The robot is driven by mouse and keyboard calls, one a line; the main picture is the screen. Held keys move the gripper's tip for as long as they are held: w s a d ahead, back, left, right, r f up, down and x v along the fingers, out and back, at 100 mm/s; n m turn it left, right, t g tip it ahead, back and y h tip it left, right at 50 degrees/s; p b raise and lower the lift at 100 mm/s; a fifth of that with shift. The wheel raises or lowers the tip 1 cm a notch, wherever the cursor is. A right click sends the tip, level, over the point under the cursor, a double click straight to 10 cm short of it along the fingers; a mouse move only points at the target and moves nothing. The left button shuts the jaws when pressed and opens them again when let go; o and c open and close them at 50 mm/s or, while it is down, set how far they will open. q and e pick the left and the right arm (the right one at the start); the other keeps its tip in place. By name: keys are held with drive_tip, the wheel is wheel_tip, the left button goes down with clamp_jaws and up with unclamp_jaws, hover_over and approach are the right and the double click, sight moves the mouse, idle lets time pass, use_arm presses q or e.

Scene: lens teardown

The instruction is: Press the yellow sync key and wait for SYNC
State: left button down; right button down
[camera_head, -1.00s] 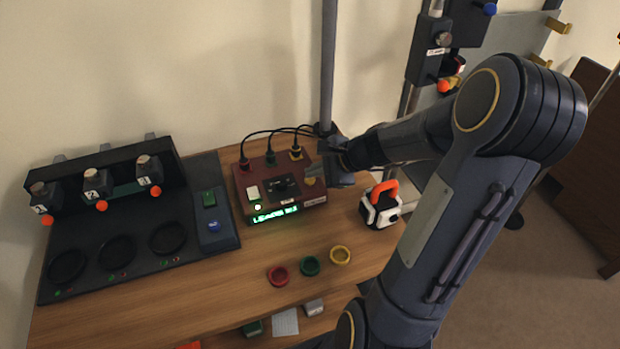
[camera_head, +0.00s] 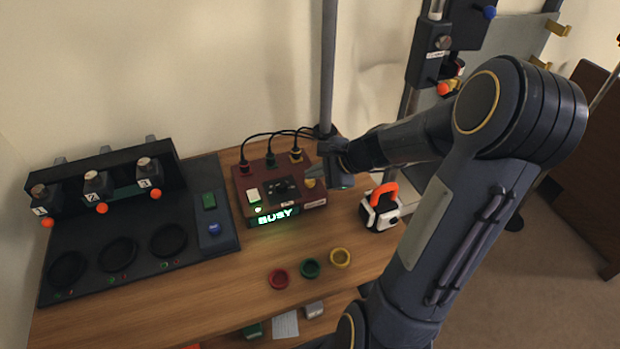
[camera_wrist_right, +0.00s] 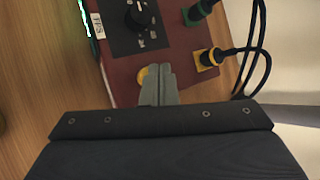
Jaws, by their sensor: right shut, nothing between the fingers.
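A dark red control box (camera_head: 243,188) stands on the wooden bench, with a white switch (camera_head: 254,195), a black dial (camera_head: 281,187) and a lit green display (camera_head: 275,216) that reads BUSY. The round yellow key (camera_wrist_right: 143,75) is on the box top, partly covered by my right gripper's fingertips in the right wrist view. My right gripper (camera_head: 311,172) is shut and empty, with its tips at the yellow key; the wrist view (camera_wrist_right: 158,72) shows them overlapping its edge. Whether the key is pressed down cannot be told. My left gripper is not in view.
Black cables run from red, green and yellow plugs (camera_head: 296,155) behind the box. An orange-handled white device (camera_head: 380,210) stands to the right. Red, green and yellow rings (camera_head: 340,257) lie in front. A dark station (camera_head: 130,262) with several round wells fills the left.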

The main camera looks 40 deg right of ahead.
sight(315, 182)
drive_tip(key=shift+r, duration=0.45)
wheel_tip(315, 182, up, 5)
drive_tip(key=p, duration=0.5)
idle(0.7)
drive_tip(key=s+a+r+n+y, duration=0.1)
drive_tip(key=s+a+r+n, duration=0.2)
drive_tip(key=a+r+n, duration=0.3)
drive_tip(key=s+a+n+g, duration=0.1)
drive_tip(key=s+a+n, duration=0.4)
drive_tip(key=s+n, duration=0.2)
drive_tip(key=s+a+n+g+h, duration=0.1)
drive_tip(key=s+a+n, duration=0.4)
drive_tip(key=s+n, duration=0.2)
drive_tip(key=shift+s+a+n+g, duration=0.3)
drive_tip(key=shift+s+a+g, duration=0.1)
drive_tip(key=shift+s, duration=0.65)
